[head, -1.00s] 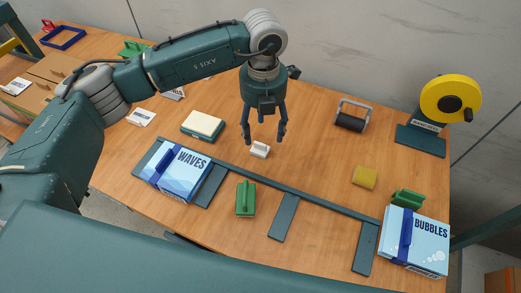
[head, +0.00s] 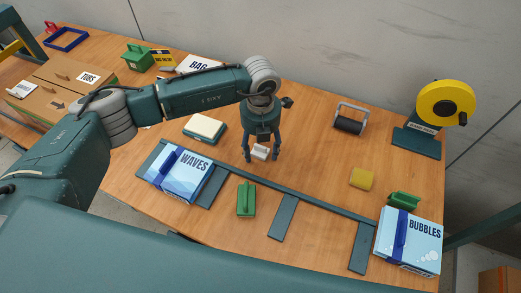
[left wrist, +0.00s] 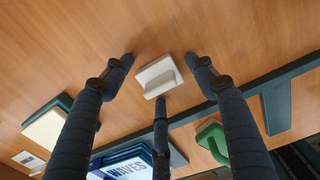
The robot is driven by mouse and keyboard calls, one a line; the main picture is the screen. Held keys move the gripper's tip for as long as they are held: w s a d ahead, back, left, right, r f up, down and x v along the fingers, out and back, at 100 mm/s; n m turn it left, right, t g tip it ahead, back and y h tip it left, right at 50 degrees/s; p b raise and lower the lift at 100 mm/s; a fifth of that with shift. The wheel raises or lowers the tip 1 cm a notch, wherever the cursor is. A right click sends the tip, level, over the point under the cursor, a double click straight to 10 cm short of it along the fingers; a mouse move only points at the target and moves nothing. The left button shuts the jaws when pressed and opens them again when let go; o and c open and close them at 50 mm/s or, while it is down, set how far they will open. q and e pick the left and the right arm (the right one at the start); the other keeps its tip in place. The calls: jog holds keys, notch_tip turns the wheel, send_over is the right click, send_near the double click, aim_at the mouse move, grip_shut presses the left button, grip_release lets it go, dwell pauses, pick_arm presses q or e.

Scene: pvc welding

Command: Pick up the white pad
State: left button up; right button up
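The white pad (head: 259,153) is a small white block with a raised ridge, lying on the wooden table. It also shows in the left wrist view (left wrist: 157,79). My left gripper (head: 262,157) points down right over it, with its fingers spread around the pad. In the left wrist view the left gripper (left wrist: 160,76) is open, with fingers on either side of the pad and a third finger just below it. None of them visibly grips it. My right gripper is in neither view.
Left of the pad is a cream-topped green block (head: 205,128). Nearer stand the WAVES box (head: 180,177), a green-handled block (head: 246,199) and a dark flat rail (head: 290,193). The BUBBLES box (head: 408,241), yellow sponge (head: 361,178), roller (head: 350,119) and yellow reel (head: 446,103) are to the right.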

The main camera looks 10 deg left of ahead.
aim_at(260, 146)
pick_arm(q)
jog(key=c, duration=0.7)
jog(key=shift+r, duration=0.1)
notch_tip(260, 146, up, 20)
jog(key=b, duration=0.3)
jog(key=shift+b, duration=0.4)
jog(key=shift+c, duration=0.9)
